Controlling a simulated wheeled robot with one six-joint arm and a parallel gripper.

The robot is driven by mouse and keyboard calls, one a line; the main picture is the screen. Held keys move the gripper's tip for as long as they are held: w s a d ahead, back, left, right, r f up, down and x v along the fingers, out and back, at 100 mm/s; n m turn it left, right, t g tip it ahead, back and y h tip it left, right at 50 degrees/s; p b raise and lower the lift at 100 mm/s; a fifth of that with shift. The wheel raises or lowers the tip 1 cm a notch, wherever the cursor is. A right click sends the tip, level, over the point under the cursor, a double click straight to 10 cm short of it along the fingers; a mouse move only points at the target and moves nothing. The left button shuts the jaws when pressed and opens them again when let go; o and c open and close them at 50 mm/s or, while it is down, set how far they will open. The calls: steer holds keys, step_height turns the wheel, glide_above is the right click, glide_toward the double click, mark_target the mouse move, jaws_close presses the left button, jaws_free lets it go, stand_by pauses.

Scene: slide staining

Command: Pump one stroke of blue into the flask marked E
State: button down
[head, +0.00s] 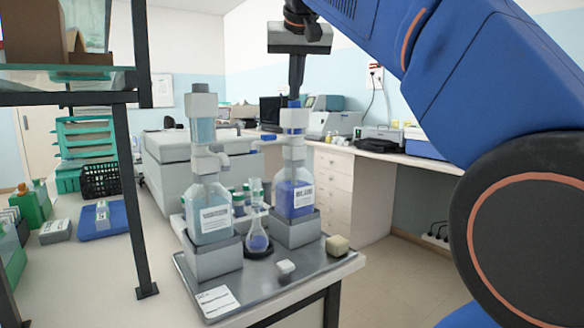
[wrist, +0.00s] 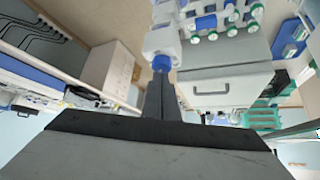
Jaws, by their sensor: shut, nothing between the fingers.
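The blue bottle (head: 293,199) with a white pump head stands in a grey holder at the right of the tray; its label is too small to read surely. A flask (head: 257,238) with some blue liquid at its bottom stands on a dark round base between the two bottles; no letter E is legible on it. My gripper (head: 295,96) is shut and empty, pointing down right over the blue pump's top. In the wrist view its fingertips (wrist: 162,76) meet the blue pump top (wrist: 161,63); I cannot tell whether they press on it.
A second pump bottle (head: 208,217) with pale blue liquid stands at left on the grey tray (head: 215,279). A dark shelf post (head: 133,190) stands left.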

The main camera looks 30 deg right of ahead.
steer(key=shift+f, duration=0.2)
stand_by(0.6)
steer(key=shift+r, duration=2.3)
steer(key=shift+r, duration=0.1)
step_height(320, 180, up, 5)
steer(key=shift+f, duration=0.1)
